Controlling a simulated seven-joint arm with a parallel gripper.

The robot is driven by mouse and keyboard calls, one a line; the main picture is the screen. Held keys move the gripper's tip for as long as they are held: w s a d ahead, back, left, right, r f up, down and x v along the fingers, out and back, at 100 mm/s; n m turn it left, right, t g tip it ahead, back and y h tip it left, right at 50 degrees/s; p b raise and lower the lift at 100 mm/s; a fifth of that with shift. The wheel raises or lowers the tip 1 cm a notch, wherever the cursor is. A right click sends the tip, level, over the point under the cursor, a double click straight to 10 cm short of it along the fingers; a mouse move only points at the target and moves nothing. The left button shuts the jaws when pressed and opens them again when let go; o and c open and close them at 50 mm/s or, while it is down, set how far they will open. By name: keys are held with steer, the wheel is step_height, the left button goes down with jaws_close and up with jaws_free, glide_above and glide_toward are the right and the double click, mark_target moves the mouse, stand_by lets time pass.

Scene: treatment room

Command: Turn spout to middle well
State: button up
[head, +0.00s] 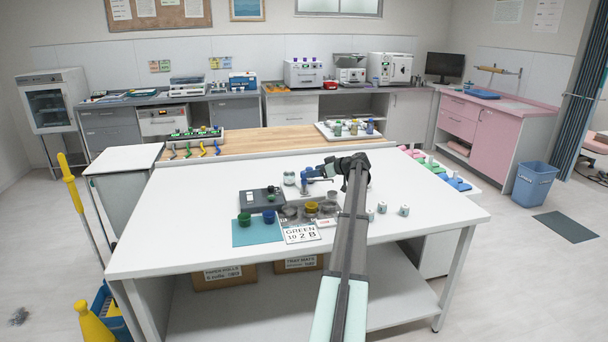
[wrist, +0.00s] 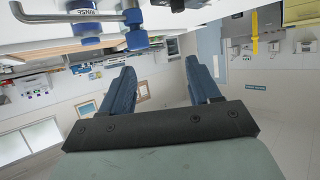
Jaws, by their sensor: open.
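The spout (wrist: 75,17) is a thin metal tube with a bent end, joined to blue fittings, at the top left of the wrist view. In the head view, blue parts (head: 308,174) stand at the back of the rinse unit, partly hidden by my gripper. In front of them are three wells: a left well (head: 289,212), a middle well with yellow (head: 311,208) and a right well (head: 330,206). My gripper (wrist: 160,72) is open and empty, close to the spout. Which well the spout faces is unclear.
A grey box (head: 262,200) stands left of the wells. Green (head: 244,219) and blue (head: 269,216) cups stand on a blue mat (head: 254,238). The table (head: 180,220) is clear at left.

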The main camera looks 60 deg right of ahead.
glide_toward(304, 172)
steer(key=shift+h, duration=0.3)
steer(key=x, duration=1)
steer(key=shift+a+f, duration=0.15)
jaws_close()
stand_by(0.4)
